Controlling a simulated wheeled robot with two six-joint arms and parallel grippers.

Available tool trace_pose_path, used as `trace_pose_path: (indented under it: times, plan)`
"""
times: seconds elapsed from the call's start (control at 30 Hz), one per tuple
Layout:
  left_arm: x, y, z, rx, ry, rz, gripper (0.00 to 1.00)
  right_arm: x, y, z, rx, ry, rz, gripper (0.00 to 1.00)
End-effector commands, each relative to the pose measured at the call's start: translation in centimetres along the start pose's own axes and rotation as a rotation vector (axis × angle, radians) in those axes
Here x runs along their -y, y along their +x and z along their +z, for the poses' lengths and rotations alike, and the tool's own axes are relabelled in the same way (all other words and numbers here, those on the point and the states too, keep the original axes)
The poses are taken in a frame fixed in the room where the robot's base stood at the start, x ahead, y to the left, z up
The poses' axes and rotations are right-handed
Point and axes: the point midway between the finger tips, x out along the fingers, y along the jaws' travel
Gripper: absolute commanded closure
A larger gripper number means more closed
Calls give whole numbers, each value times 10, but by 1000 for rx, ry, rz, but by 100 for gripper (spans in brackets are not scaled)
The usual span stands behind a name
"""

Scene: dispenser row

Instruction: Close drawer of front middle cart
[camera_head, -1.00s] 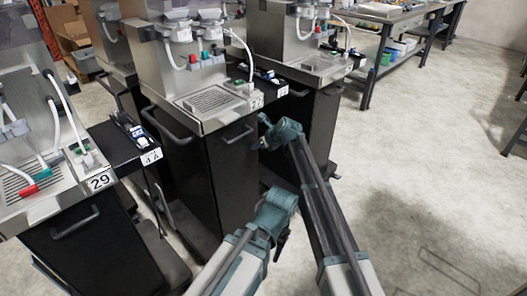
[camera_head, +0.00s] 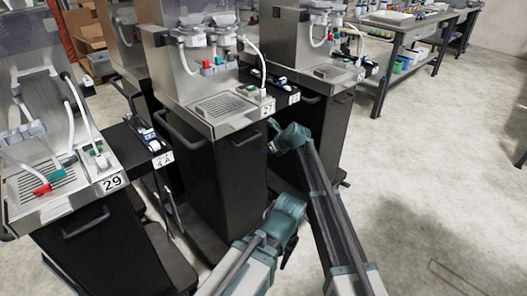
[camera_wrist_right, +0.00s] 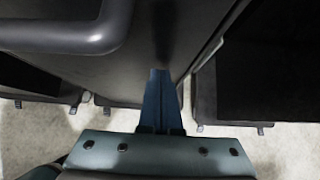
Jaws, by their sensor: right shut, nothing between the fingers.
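The front middle cart (camera_head: 228,175) is the black cabinet under the steel dispenser labelled 27. Its drawer has a dark bar handle (camera_head: 243,136) near the top of the front; a bar handle also shows at the upper left of the right wrist view (camera_wrist_right: 75,35). I cannot tell how far out the drawer stands. My right gripper (camera_head: 271,136) is beside the drawer front's upper right, right of the handle. Its closed fingers (camera_wrist_right: 160,100) point at the black panel; contact is unclear. My left gripper (camera_head: 290,246) is low before the cart, its fingers mostly hidden.
The cart labelled 29 (camera_head: 115,250) stands at the left front, with a narrow black shelf (camera_head: 130,140) between it and the middle cart. Another dispenser cart (camera_head: 328,125) stands behind to the right. A workbench (camera_head: 405,30) is farther back. The floor (camera_head: 430,170) at right is clear.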

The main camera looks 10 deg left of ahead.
Motion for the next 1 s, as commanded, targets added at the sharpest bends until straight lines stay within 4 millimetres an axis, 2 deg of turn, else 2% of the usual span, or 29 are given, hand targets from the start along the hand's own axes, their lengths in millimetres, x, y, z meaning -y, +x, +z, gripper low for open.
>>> trace_pose_path:
  times: [0.13, 0.2, 0.5, 0.7, 1.0]
  plan:
    - [0, -1, 0, 0, 0, 0, 51, 5, -28, -28, -6, 1, -1, 100]
    - [2, -19, 1, 0, 0, 0, 51, 5, -49, -23, -7, -2, -1, 100]
    - [6, -58, 4, 0, 0, 0, 51, 5, -105, -24, -9, -2, 0, 100]
    - [7, -69, 4, 0, 0, 0, 51, 6, -123, -26, -9, -4, 0, 100]
    - [7, -71, 4, 0, 0, 0, 51, 6, -127, -28, -10, -4, 1, 100]
